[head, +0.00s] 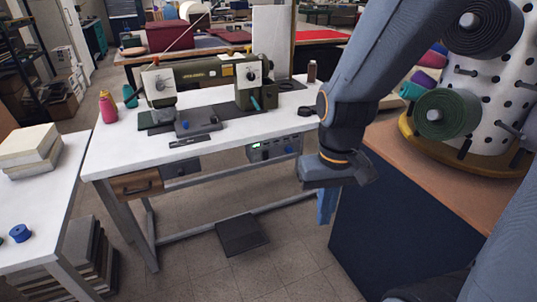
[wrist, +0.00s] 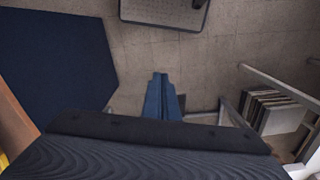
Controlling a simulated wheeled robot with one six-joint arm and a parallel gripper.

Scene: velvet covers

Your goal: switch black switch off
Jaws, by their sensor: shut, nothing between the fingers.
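A white sewing table (head: 105,155) carries an olive-green sewing machine (head: 200,73). Under its front edge hang a grey control box (head: 275,148) with a small green display and knobs, and a small dark box (head: 181,168) beside a wooden drawer (head: 137,184). A black switch is too small to make out for sure on either box. My gripper (head: 327,207) points down, to the right of the table's front and below the control box, touching nothing I can see. Its blue fingers (wrist: 163,98) are shut and empty in the wrist view, above the floor.
A dark blue cabinet (head: 385,225) stands close on the right; it also shows in the wrist view (wrist: 55,65). A dark foot pedal (head: 242,236) lies on the floor. A white side table (head: 45,220) is at left. The tiled floor before the sewing table is mostly clear.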

